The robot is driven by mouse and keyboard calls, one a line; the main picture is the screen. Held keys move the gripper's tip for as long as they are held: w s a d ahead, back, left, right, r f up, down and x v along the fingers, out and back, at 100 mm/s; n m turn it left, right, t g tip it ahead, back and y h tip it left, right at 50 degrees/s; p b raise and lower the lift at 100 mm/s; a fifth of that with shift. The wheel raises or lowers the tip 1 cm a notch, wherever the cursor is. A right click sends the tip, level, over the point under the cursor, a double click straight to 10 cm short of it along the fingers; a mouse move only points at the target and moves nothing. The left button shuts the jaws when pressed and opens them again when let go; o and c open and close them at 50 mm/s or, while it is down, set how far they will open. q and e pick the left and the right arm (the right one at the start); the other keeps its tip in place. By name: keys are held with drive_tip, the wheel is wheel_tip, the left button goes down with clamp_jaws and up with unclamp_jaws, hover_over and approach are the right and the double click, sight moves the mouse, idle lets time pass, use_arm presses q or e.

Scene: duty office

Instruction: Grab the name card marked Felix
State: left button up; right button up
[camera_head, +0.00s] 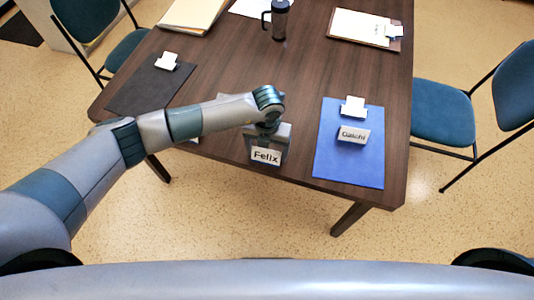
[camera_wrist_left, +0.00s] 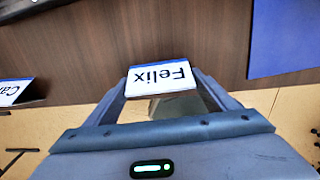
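The name card marked Felix (camera_head: 266,156) is white with black letters and stands out near the table's front edge, just below my left gripper (camera_head: 268,143). In the left wrist view the Felix card (camera_wrist_left: 160,78) lies between the two fingertips of my left gripper (camera_wrist_left: 161,90), its lettering upside down. The fingers are spread about as wide as the card, one at each side. I cannot tell whether they press on it or whether it is clear of the tabletop. My right gripper is not in view.
Another card (camera_wrist_left: 14,92) shows at the left of the left wrist view. A dark mat (camera_head: 135,92), a mug (camera_head: 280,20) and a clipboard (camera_head: 355,26) are on the table (camera_head: 305,75). Chairs flank it.

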use_arm(q)
drive_tip(key=c, duration=0.5)
drive_tip(key=shift+r+b, duration=0.5)
drive_tip(key=shift+r, duration=0.25)
wheel_tip(320, 180, up, 2)
drive_tip(key=shift+r+b, duration=0.25)
drive_tip(key=shift+b, duration=0.45)
drive_tip(key=shift+s+d+r+b, duration=0.7)
drive_tip(key=shift+d+r, duration=0.45)
drive_tip(key=shift+d, duration=0.7)
drive_tip(key=shift+s+d+r+b, duration=0.65)
drive_tip(key=shift+d+r, duration=0.55)
drive_tip(key=shift+d, duration=0.65)
drive_tip(key=shift+s+d+r+b, duration=0.65)
drive_tip(key=shift+d+r, duration=0.5)
drive_tip(key=shift+d, duration=0.7)
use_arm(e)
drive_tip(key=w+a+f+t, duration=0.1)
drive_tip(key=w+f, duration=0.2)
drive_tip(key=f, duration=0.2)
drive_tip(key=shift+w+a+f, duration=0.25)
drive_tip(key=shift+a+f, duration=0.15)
